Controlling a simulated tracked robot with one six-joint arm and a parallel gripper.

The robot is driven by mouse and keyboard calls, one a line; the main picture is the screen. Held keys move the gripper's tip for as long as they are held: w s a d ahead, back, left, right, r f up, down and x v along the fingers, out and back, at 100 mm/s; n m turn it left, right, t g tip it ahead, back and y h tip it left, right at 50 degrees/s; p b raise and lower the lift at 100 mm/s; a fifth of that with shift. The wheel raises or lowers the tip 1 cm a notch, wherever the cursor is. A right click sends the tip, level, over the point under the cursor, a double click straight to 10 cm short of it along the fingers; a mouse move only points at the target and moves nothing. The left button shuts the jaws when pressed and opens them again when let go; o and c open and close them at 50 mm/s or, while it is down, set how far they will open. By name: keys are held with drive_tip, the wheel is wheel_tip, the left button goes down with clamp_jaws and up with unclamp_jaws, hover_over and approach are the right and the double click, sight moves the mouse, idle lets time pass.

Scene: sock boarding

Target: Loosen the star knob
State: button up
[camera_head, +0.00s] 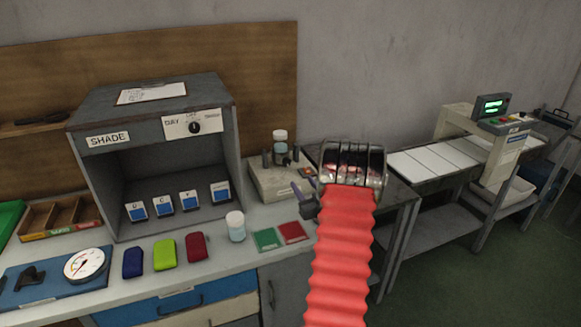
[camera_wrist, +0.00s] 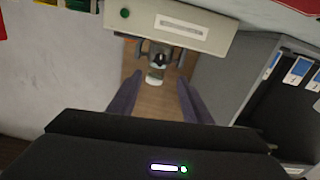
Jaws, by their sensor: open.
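My gripper (camera_wrist: 160,76) is open and empty, its two dark fingers spread in the wrist view. Between and beyond the fingertips stands a small white-labelled jar (camera_wrist: 155,76), held in a fixture on the beige box (camera_wrist: 212,32). A small dark part (camera_wrist: 160,60) by the jar may be the star knob, but its shape is too small to tell. In the head view my gripper (camera_head: 303,196) is beside the beige box (camera_head: 275,182), to the right of the jar (camera_head: 280,137). No clear star knob shows there.
The grey shade cabinet (camera_head: 150,90) stands close to the left of the beige box. A white jar (camera_head: 236,226), green and red cards (camera_head: 266,240) and coloured pieces (camera_head: 165,252) lie on the bench front. A conveyor (camera_head: 430,160) stands at the right.

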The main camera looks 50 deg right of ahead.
sight(288, 163)
drive_tip(key=shift+w, duration=0.15)
drive_tip(key=x, duration=1.3)
drive_tip(key=shift+w+d, duration=0.15)
drive_tip(key=shift+w, duration=0.1)
drive_tip(key=shift+r, duration=0.1)
drive_tip(key=shift+c, duration=0.4)
